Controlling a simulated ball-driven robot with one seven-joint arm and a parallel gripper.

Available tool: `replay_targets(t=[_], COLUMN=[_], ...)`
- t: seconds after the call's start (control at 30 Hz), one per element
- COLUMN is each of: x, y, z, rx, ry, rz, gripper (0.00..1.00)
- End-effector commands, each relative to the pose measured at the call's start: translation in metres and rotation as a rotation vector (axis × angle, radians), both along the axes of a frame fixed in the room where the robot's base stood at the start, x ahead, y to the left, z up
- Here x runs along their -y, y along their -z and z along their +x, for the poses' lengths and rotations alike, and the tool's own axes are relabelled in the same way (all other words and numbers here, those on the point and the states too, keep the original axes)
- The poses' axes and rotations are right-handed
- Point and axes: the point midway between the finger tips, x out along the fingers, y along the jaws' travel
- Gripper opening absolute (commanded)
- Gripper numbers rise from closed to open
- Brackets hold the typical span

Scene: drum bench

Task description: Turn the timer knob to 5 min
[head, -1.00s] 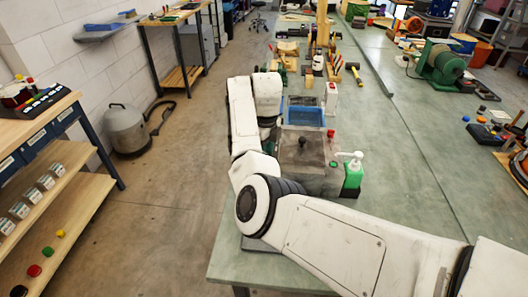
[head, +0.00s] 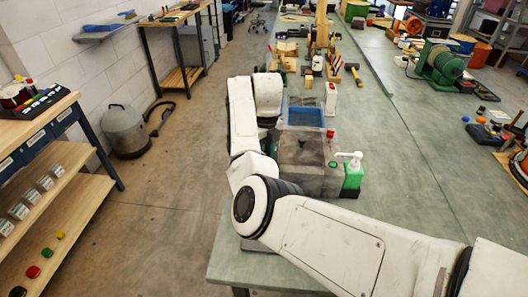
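A dark grey box-shaped machine (head: 308,152) stands on the near end of the green bench. A small dark knob-like part is on its top. A green button (head: 333,164) is on its near right part, and a red part (head: 330,133) is at its far right corner. I cannot make out a timer knob or its scale; the machine's left side is partly behind my arm. My white arm reaches across the near end of the bench and bends back to the machine's left. My gripper does not show; it is hidden behind my arm's last links.
A green bottle with a white pump (head: 352,172) stands right of the machine. A blue tray (head: 305,116) and a white bottle (head: 331,98) are behind it. Wooden tools and a hammer (head: 355,75) lie farther back. The bench (head: 410,165) to the right is clear.

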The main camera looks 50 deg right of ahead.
Motion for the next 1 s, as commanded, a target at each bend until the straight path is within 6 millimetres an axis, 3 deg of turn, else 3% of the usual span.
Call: replay_targets(t=[0.03, 0.07, 0.3, 0.67, 1.0], x=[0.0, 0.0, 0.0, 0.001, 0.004], y=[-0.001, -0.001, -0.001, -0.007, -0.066], z=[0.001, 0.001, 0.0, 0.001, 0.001], rx=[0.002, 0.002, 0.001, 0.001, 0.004], ry=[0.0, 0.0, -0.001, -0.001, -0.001], rz=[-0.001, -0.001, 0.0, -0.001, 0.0], gripper=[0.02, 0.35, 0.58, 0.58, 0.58])
